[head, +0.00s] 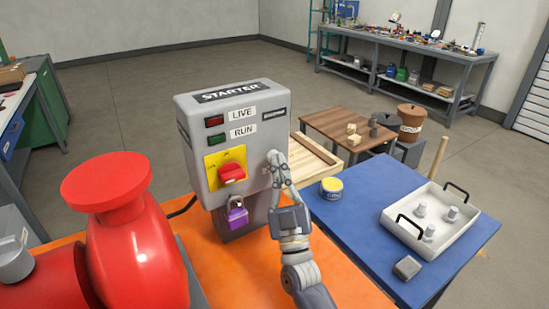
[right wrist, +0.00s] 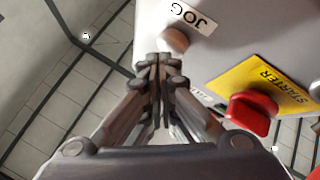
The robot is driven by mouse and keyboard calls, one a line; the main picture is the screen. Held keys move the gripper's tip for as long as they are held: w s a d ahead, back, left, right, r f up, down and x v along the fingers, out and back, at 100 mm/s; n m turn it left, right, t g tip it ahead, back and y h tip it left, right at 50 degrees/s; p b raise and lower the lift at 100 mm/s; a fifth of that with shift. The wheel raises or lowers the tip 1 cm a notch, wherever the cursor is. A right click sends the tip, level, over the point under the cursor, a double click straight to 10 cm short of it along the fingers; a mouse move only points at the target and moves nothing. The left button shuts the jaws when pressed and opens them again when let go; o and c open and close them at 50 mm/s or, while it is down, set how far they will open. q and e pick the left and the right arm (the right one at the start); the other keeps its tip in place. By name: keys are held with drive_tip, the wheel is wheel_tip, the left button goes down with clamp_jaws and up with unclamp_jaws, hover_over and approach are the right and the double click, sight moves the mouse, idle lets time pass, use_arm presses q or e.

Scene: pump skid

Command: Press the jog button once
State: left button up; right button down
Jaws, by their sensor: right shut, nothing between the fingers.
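The grey starter box (head: 192,110) stands upright on an orange surface in the head view. In the right wrist view, the round, dull pinkish jog button (right wrist: 174,39) sits on the box face beside a white JOG label (right wrist: 191,18). My right gripper (head: 274,162) is at the right part of the box front, its fingers together and empty. In the right wrist view, its fingertips (right wrist: 160,62) appear just below the button; I cannot tell whether they touch it. In the head view the fingers largely cover the button's area. My left gripper is not in view.
The box also carries a red switch handle (head: 232,173) on a yellow plate and a purple padlock (head: 238,215). A large red pump part (head: 130,250) stands at left.

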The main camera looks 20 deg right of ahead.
drive_tip(key=shift+w, duration=0.4)
idle(0.7)
drive_tip(key=shift+s, duration=0.1)
drive_tip(key=shift+s+p, duration=0.3)
drive_tip(key=shift+s, duration=0.5)
drive_tip(key=s, duration=0.1)
drive_tip(key=s+p, duration=0.1)
drive_tip(key=s, duration=0.3)
drive_tip(key=shift+d+p, duration=0.35)
drive_tip(key=shift+d, duration=0.05)
drive_tip(key=shift+w, duration=0.1)
idle(0.4)
